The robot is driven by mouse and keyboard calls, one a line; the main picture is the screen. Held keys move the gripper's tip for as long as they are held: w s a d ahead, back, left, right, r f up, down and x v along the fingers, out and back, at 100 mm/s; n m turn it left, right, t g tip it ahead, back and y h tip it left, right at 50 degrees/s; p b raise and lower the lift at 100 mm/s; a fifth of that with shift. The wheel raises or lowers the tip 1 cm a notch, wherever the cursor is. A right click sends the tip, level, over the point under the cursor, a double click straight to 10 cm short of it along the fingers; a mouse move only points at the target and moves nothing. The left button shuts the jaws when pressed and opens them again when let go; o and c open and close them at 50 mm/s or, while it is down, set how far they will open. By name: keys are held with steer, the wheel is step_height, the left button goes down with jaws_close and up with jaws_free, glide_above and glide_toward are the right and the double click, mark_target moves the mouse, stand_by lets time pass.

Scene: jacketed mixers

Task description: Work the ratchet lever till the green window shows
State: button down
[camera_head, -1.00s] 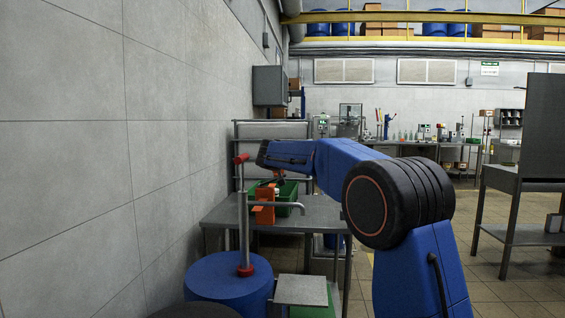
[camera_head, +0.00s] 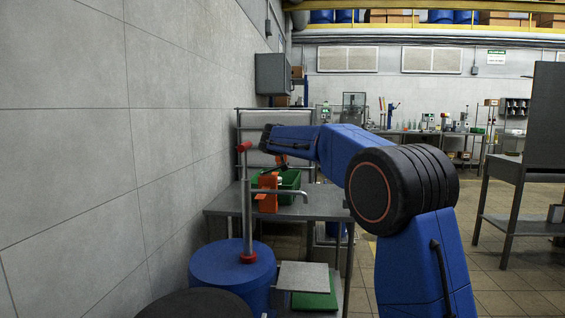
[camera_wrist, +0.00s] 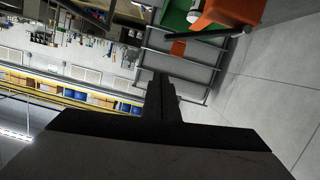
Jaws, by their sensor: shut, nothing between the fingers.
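An orange upright device (camera_head: 267,193) stands by the green crate on the metal table, left of centre in the head view. A smaller orange piece (camera_head: 281,160) shows above it, under my arm's end. In the wrist view a large orange part (camera_wrist: 235,11) and a dark bar (camera_wrist: 205,34) lie at the top. I cannot tell for certain which part is the ratchet lever, and I can make out no green window. My gripper (camera_wrist: 160,80) is shut and empty, with a visible gap in the picture between it and the bar. In the head view its fingers cannot be made out.
The green crate (camera_head: 290,181) stands on the metal table (camera_head: 325,205). A blue drum (camera_head: 232,270) with a red-topped upright pipe (camera_head: 246,205) stands in front, near the grey wall (camera_head: 90,170). A dark bench (camera_head: 515,170) is at right; floor between is clear.

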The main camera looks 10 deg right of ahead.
steer(key=s+a+f+n, duration=0.2)
steer(key=s+a, duration=0.3)
steer(key=s, duration=0.3)
steer(key=shift+s+a+f+h, duration=0.15)
steer(key=shift+a+f+h, duration=0.25)
steer(key=shift+f, duration=0.2)
steer(key=x, duration=1)
steer(key=shift+d+f, duration=0.1)
steer(key=shift+d, duration=0.05)
